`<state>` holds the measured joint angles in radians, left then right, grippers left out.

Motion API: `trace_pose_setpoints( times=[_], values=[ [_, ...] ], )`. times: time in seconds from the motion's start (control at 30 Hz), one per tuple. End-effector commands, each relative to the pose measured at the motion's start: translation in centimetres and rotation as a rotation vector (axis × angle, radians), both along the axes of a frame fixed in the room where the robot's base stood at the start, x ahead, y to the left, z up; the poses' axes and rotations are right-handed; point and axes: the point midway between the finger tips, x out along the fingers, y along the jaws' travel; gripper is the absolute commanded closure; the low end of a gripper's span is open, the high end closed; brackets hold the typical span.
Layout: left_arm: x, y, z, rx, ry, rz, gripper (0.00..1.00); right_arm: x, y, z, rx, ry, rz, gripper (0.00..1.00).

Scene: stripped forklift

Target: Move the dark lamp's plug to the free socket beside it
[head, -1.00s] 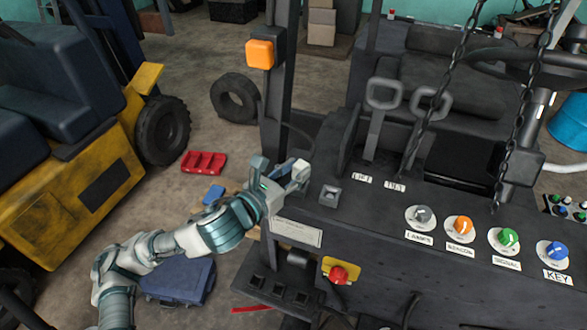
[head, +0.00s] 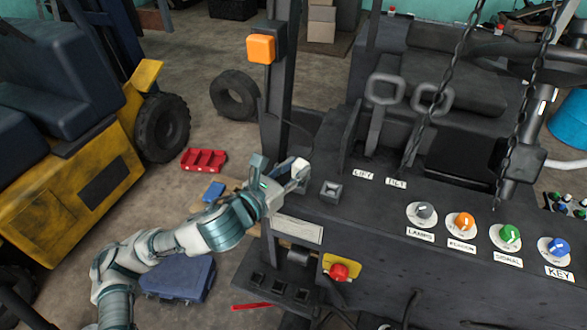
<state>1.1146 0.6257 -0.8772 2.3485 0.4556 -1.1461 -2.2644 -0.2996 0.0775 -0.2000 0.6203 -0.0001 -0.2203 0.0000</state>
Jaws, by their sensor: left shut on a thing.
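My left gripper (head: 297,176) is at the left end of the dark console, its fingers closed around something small. It appears to be the lamp's plug, which the fingers hide. A dark square socket (head: 331,192) with an empty recess sits on the console just right of the fingers, a small gap apart. Any socket under the gripper is hidden. An orange lamp (head: 261,49) is fixed high on the dark post. A thin dark cable (head: 300,128) runs from the post down towards the gripper. My right gripper is out of view.
Lift and tilt levers (head: 384,95) stand behind the socket. Several knobs, including the grey lamps knob (head: 422,212), line the console to the right. A red stop button (head: 339,272) is on the front face. Chains (head: 433,105) hang over the console. A blue case (head: 178,279) lies on the floor.

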Motion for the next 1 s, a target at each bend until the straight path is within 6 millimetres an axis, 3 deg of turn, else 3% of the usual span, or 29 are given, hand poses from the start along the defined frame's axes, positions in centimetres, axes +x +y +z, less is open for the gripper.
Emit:
trace_pose_setpoints(
  times=[0.77,0.8,0.9,1.0],
  values=[
    [-0.02,-0.03,-0.79,0.0,0.0,-0.001,1.0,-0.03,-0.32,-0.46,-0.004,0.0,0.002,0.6],
    [-0.03,-0.03,-0.77,0.0,0.0,-0.001,0.65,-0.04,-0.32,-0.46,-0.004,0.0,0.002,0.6],
    [-0.04,-0.02,-0.74,0.0,0.0,-0.001,0.4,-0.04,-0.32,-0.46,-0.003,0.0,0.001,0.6],
    [-0.03,-0.02,-0.74,0.0,0.0,-0.001,0.38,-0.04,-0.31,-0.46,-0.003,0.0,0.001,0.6]
  ],
)
